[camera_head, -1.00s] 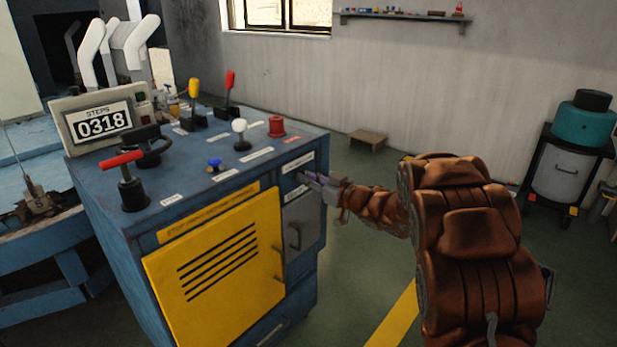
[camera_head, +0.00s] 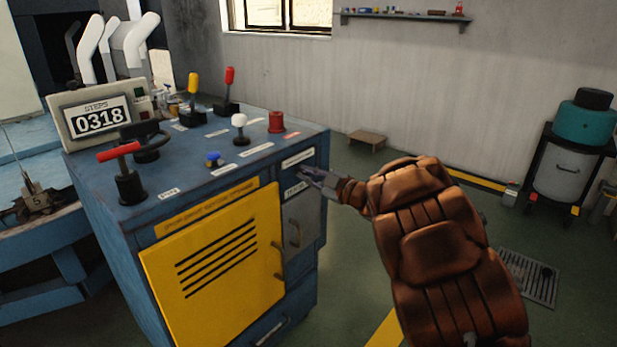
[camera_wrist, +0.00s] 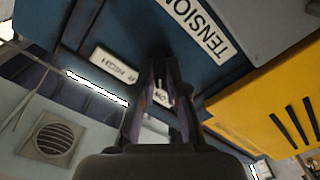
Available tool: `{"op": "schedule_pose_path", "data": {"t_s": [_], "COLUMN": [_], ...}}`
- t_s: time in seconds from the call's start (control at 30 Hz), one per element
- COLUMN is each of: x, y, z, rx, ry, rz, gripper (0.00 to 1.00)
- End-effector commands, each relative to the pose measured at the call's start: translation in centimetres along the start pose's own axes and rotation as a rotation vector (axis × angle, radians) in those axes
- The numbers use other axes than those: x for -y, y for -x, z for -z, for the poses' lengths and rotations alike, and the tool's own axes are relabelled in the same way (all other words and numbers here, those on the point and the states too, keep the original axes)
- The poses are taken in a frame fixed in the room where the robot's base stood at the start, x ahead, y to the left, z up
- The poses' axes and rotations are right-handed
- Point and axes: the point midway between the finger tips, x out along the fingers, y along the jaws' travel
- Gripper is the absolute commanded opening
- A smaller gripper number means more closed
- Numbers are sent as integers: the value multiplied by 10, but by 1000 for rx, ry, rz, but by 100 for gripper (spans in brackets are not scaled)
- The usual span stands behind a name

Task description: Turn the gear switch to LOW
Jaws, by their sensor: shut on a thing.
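My gripper (camera_head: 310,174) reaches that face from the right, just beside the upper label (camera_head: 297,158). In the wrist view my gripper (camera_wrist: 160,75) has its dark fingers close together and shut on the gear switch, which they almost wholly hide. The HIGH label (camera_wrist: 114,66) is left of the fingers. A small label (camera_wrist: 162,97), of which I can read "OW", shows between them. Which way the switch points cannot be told.
A TENSION label (camera_wrist: 202,25) sits near my gripper. The console top carries a red-handled lever (camera_head: 120,152), a white knob (camera_head: 239,121), a blue knob (camera_head: 213,158) and a red button (camera_head: 277,122). A yellow door (camera_head: 215,265) is on the front. The floor right of the console is open.

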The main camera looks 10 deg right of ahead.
Motion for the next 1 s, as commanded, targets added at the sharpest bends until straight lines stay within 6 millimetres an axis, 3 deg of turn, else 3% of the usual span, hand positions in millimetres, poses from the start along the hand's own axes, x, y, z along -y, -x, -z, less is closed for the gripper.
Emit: {"op": "schedule_pose_path", "data": {"t_s": [0.57, 0.6, 0.8, 1.0], "x": [0, 0, 0, 0], "y": [0, 0, 0, 0], "z": [-1, -1, 0, 0], "rx": [3, 3, 1, 1], "ry": [28, 28, 27, 27], "rz": [0, 0, 0, 0], "gripper": [0, 16, 37, 38]}}
